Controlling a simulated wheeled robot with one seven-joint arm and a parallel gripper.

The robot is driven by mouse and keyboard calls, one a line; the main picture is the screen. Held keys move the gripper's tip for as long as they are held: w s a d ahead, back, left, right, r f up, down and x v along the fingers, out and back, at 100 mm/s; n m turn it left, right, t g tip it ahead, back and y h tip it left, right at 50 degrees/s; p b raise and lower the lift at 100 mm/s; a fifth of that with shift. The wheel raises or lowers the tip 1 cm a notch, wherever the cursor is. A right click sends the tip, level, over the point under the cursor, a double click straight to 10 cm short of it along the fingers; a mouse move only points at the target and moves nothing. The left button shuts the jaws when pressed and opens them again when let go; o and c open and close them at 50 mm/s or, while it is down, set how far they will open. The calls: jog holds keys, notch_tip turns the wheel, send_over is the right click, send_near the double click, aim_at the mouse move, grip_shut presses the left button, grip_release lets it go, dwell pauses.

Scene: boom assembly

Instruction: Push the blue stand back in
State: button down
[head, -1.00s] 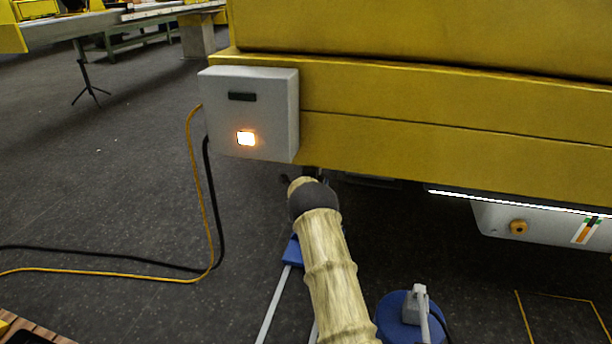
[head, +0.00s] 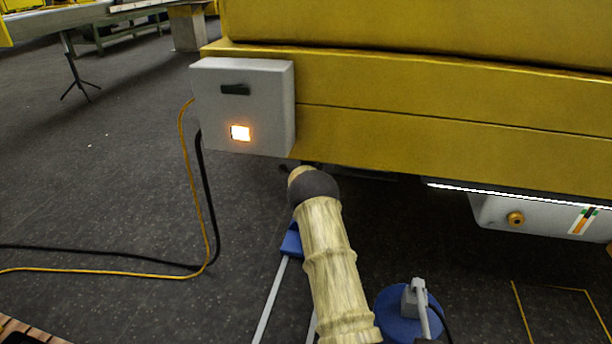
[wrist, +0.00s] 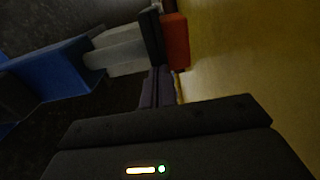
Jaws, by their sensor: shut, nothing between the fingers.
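A blue stand part (head: 291,241) with pale thin legs shows low in the head view, below the yellow boom and partly hidden behind my arm. In the wrist view a blue piece (wrist: 52,72) lies at left, with a grey cylinder (wrist: 115,50) running from it toward an orange-red block (wrist: 175,42) by the yellow surface. My gripper (wrist: 163,78) is shut and empty; its dark fingers point up toward the grey cylinder and orange-red block. I cannot tell if they touch. In the head view my gripper is hidden behind the arm.
The yellow boom (head: 450,125) spans the upper right, with a grey box (head: 245,105) on its near end. Black and yellow cables (head: 207,200) hang to the floor. A round blue base (head: 398,322) stands right of my arm. Floor at left is mostly clear.

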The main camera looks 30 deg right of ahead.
jog(key=p+v, duration=0.4)
jog(key=v, duration=0.9)
jog(key=shift+s+a+f+p, duration=0.15)
jog(key=shift+s+a+p, duration=0.05)
jog(key=shift+a+p, duration=0.2)
